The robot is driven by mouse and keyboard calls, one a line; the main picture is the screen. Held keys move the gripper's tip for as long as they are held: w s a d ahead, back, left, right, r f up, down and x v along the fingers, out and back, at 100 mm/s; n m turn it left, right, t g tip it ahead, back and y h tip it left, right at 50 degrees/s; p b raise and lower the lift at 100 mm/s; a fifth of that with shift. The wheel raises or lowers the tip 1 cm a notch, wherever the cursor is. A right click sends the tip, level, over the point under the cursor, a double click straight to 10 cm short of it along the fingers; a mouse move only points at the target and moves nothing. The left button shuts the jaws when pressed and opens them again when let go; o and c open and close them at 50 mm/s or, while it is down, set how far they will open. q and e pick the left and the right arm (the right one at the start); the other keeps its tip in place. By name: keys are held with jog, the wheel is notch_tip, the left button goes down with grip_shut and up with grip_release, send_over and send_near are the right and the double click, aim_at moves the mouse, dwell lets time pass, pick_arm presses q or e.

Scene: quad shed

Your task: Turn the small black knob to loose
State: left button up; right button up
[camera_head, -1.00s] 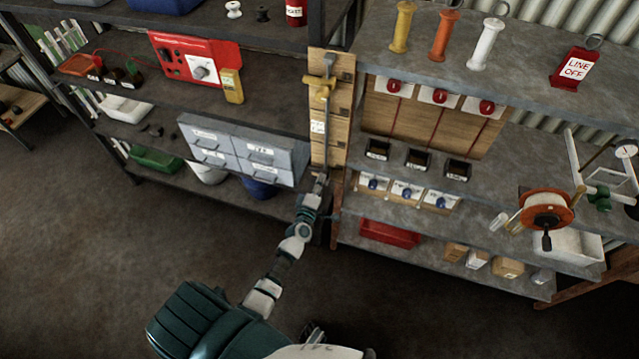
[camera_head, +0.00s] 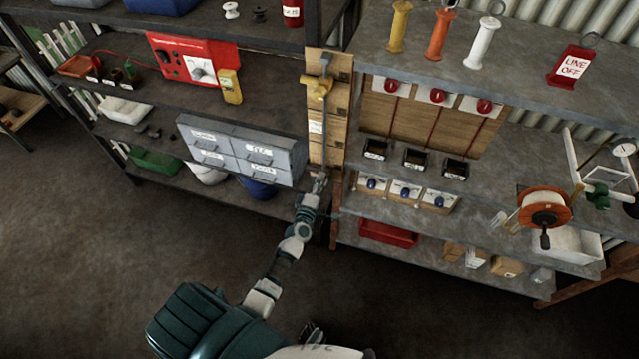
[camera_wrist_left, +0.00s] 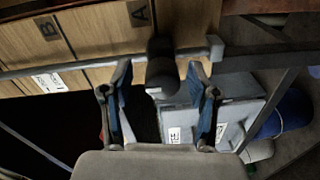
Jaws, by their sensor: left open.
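A small black knob (camera_wrist_left: 161,70), a short dark cylinder, stands out from a grey rod (camera_wrist_left: 190,53) in the left wrist view. My left gripper (camera_wrist_left: 160,80) is open, with one finger on each side of the knob. There appears to be a gap between each fingertip and the knob. The knob cannot be made out there, behind or beside the gripper.
A grey drawer cabinet (camera_head: 243,150) stands close left of my gripper, and also shows in the wrist view (camera_wrist_left: 238,100). Right of the board is a shelf with blue-knobbed boxes (camera_head: 405,190) and a red tray (camera_head: 388,233). The floor (camera_head: 120,250) in front is clear.

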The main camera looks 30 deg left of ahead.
pick_arm(q)
jog(key=v, duration=1.2)
jog(key=shift+f, duration=0.15)
jog(key=s+d+f+m+g+h, duration=0.2)
jog(key=s+d+f+m+g, duration=0.15)
jog(key=f, duration=0.35)
jog(key=s+d+f+m+g+h, duration=0.2)
jog(key=s+d+f+m, duration=0.25)
jog(key=f, duration=0.25)
jog(key=s+d+f+m+g+h, duration=0.25)
jog(key=d+f+m, duration=0.2)
jog(key=f, duration=0.25)
jog(key=s+f+m+g+y, duration=0.1)
jog(key=s+f+m+g, duration=0.2)
jog(key=s, duration=0.6)
jog(key=s+a+f+m+g+y, duration=0.1)
jog(key=s+f+m+g, duration=0.3)
jog(key=s+f, duration=0.4)
jog(key=shift+s+a+f+m+g, duration=0.15)
jog(key=shift+s+f+m+g, duration=0.2)
jog(key=shift+s+m, duration=0.45)
